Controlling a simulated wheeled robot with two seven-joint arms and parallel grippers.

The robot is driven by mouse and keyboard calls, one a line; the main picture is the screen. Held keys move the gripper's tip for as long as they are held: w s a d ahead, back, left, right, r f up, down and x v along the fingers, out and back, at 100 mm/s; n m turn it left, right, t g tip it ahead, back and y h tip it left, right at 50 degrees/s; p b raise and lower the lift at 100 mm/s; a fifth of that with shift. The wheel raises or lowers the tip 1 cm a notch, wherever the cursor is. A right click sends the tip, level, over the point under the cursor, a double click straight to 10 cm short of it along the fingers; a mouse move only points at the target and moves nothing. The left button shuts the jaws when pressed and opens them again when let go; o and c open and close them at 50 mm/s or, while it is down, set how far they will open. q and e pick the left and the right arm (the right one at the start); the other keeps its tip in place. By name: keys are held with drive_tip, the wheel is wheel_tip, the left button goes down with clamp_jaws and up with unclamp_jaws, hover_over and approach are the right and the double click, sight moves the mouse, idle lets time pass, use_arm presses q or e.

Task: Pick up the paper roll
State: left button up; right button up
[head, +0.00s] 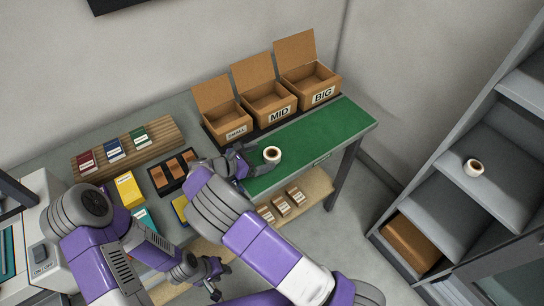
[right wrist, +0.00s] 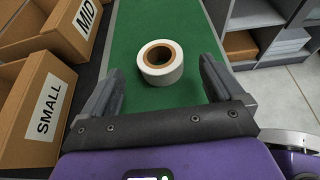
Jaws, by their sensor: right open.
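A white paper roll (head: 272,155) with a brown core lies flat on the green mat (head: 318,136) of the workbench. In the right wrist view the same roll (right wrist: 160,74) shows between and slightly beyond the fingertips. My right gripper (head: 250,162) is open and empty, just left of the roll in the head view. In the right wrist view its two fingers (right wrist: 162,66) stand apart on either side of the roll, not seen touching it. My left gripper (head: 219,281) is low in the head view, away from the roll, with its fingers apart and nothing seen between them.
Open cardboard boxes labelled SMALL (head: 234,128), MID (head: 278,112) and BIG (head: 321,94) stand behind the mat. A second white roll (head: 473,168) sits on the grey shelf at right. A wooden rack (head: 164,142) and a dark tray (head: 158,180) are left.

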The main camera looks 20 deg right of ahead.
sight(276, 153)
drive_tip(key=x, duration=0.3)
drive_tip(key=shift+w+d+f, duration=0.1)
drive_tip(key=shift+d, duration=0.1)
drive_tip(key=c, duration=1.1)
